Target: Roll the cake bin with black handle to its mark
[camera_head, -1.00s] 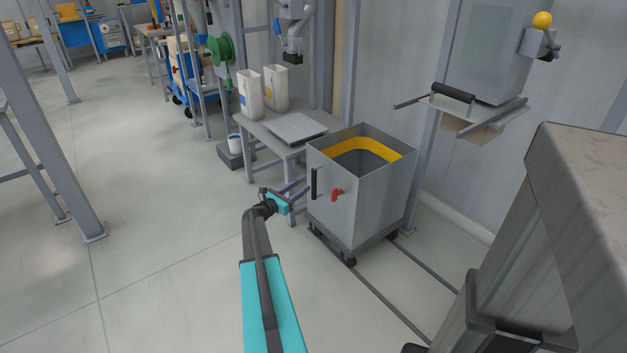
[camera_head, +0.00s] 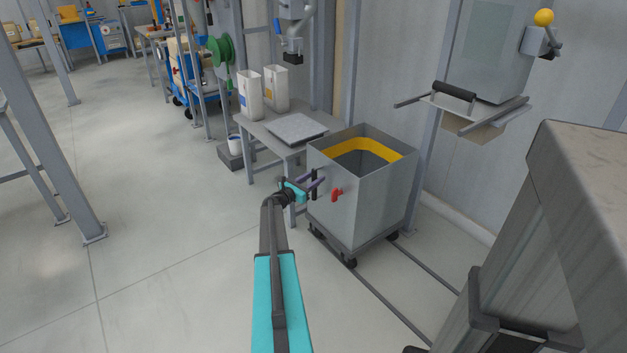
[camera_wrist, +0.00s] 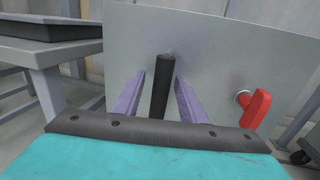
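The cake bin (camera_head: 376,205) is a grey open-topped metal box on dark castors, with a yellow band inside its rim. Its black handle (camera_wrist: 161,88) stands upright on the near face; in the head view it is partly covered by my gripper. A red lever (camera_head: 337,194) sits right of the handle and also shows in the wrist view (camera_wrist: 256,107). My gripper (camera_head: 315,181) is at the handle. In the wrist view its two purple fingers stand on either side of the handle, with a visible gap on both sides. No floor mark is clearly visible.
Two dark floor rails (camera_head: 386,302) run from under the bin toward the lower right. A grey table (camera_head: 262,137) with a flat plate and two white containers stands close behind left. A chute with a slide plate (camera_head: 478,112) hangs at the right.

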